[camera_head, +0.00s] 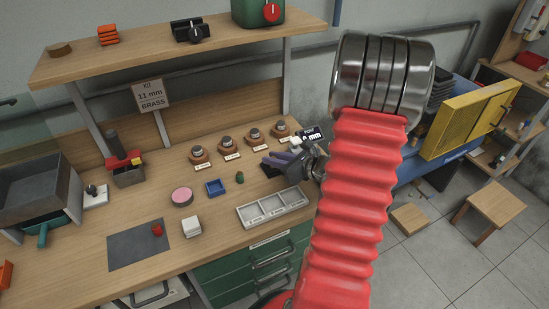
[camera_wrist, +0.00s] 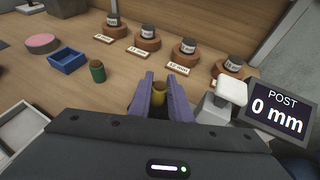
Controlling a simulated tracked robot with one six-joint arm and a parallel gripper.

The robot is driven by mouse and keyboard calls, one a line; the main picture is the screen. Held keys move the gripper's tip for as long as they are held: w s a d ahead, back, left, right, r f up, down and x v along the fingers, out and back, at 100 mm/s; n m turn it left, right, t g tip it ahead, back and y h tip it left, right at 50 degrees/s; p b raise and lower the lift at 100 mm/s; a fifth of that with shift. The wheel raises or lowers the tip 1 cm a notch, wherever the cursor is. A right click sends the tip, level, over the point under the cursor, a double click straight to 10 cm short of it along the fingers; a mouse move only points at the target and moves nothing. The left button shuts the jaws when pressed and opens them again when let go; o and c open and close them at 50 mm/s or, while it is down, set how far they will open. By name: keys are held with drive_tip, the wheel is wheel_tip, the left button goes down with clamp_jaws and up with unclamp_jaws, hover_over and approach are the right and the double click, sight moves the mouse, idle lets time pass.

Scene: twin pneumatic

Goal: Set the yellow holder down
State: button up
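The yellow holder (camera_wrist: 159,91) is a small cylinder with a darker top, between the purple fingers of my gripper (camera_wrist: 161,84) in the wrist view. The fingers look closed against it from both sides. Its lower end is hidden, so I cannot tell whether it touches the bench. In the head view my gripper (camera_head: 276,159) is over the bench's right part, left of the white post, and the yellow holder cannot be made out there.
On the wooden bench stand a green holder (camera_wrist: 97,71), a blue tray (camera_wrist: 67,60), a pink disc (camera_wrist: 42,43) and several labelled round stands (camera_wrist: 183,52). A white post (camera_wrist: 230,92) and a display reading 0 mm (camera_wrist: 277,115) are close right. A compartment tray (camera_head: 273,207) lies in front.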

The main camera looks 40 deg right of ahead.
drive_tip(key=o, duration=0.4)
drive_tip(key=shift+o, duration=0.2)
drive_tip(key=shift+r, duration=0.15)
drive_tip(key=v, duration=1.2)
idle(0.5)
